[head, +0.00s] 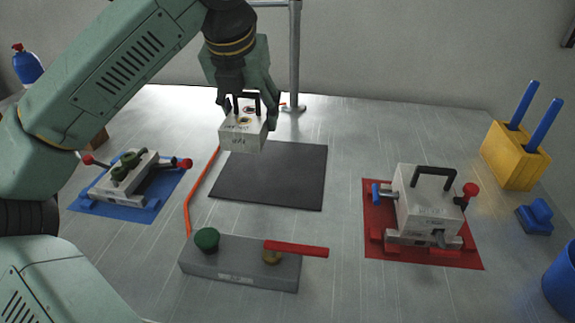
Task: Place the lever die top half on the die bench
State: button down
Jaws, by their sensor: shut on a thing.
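My gripper (248,105) is shut on the black handle of a light metal block, the lever die top half (243,136). The block hangs level over the far left part of a black mat (265,190), apparently above it with a gap. Holes and small markings show on its top and front. The die bench seems to be the grey metal table top (335,270). The gripper's fingers partly hide the handle.
A red mat (378,218) at right carries a metal die (428,215) with a black handle. A grey block (240,263) with a green knob and red lever is in front. A yellow holder (513,155) with blue handles stands far right. An orange hose (201,190) runs beside the black mat.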

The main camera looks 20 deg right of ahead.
aim_at(245, 123)
jog(key=shift+d+f+p, duration=0.15)
jog(key=shift+f+p, duration=0.35)
jog(key=shift+f, duration=4.45)
jog(key=shift+f, duration=0.1)
jog(key=shift+f, duration=0.15)
jog(key=c, duration=0.6)
grip_release()
jog(key=shift+r, duration=0.4)
jog(key=b+v, duration=0.1)
jog(key=v, duration=1)
jog(key=shift+s+r+b, duration=0.15)
jog(key=shift+r+b, duration=0.15)
